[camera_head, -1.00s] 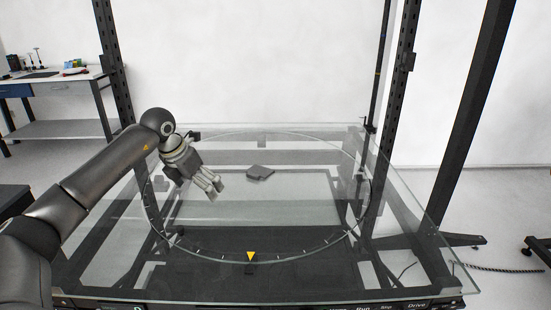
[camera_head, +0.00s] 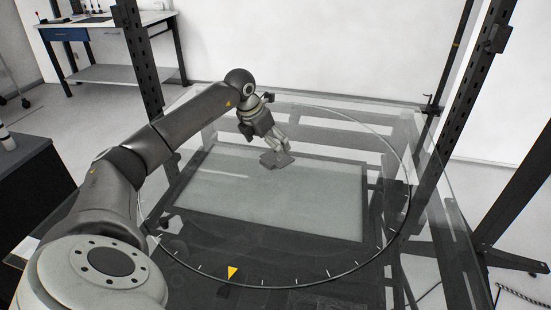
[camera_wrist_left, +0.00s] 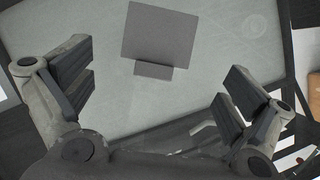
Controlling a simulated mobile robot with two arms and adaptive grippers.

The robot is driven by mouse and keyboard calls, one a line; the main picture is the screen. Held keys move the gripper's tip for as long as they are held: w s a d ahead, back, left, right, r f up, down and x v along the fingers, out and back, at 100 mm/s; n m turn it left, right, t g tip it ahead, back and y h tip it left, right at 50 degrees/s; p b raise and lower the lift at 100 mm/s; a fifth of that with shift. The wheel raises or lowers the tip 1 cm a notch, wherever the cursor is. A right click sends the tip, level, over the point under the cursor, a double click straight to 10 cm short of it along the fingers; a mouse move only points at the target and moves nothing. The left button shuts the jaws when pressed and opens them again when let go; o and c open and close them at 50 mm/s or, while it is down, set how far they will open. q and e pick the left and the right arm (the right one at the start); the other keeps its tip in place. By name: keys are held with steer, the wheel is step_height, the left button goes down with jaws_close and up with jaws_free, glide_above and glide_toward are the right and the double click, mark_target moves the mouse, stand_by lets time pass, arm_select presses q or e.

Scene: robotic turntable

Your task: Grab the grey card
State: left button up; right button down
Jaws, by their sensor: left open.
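The grey card (camera_head: 277,160) lies on the glass turntable (camera_head: 300,190), toward its far side in the head view. In the left wrist view the card (camera_wrist_left: 160,35) is a dark grey rectangle with a smaller grey strip along its lower edge. My left gripper (camera_head: 283,146) is just above and behind the card in the head view. In the left wrist view its fingers (camera_wrist_left: 160,95) are wide apart, with the card ahead of the gap between them. Nothing is between the fingers. My right gripper is in no view.
The glass turntable has a round marked ring and a yellow triangle (camera_head: 232,272) at its front. Dark upright posts (camera_head: 138,60) stand at the back left and right (camera_head: 470,90). A workbench (camera_head: 105,30) is at the far left. The glass around the card is clear.

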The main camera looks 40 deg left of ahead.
mark_target(274, 159)
arm_select(q)
steer(key=p+x, duration=0.1)
steer(key=x, duration=0.4)
steer(key=shift+a, duration=0.1)
steer(key=shift+w+f, duration=0.15)
steer(key=shift+f, duration=0.35)
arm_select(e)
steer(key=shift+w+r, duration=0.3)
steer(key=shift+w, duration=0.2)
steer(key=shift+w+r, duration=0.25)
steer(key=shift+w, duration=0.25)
arm_select(q)
steer(key=shift+r, duration=0.1)
steer(key=c, duration=0.8)
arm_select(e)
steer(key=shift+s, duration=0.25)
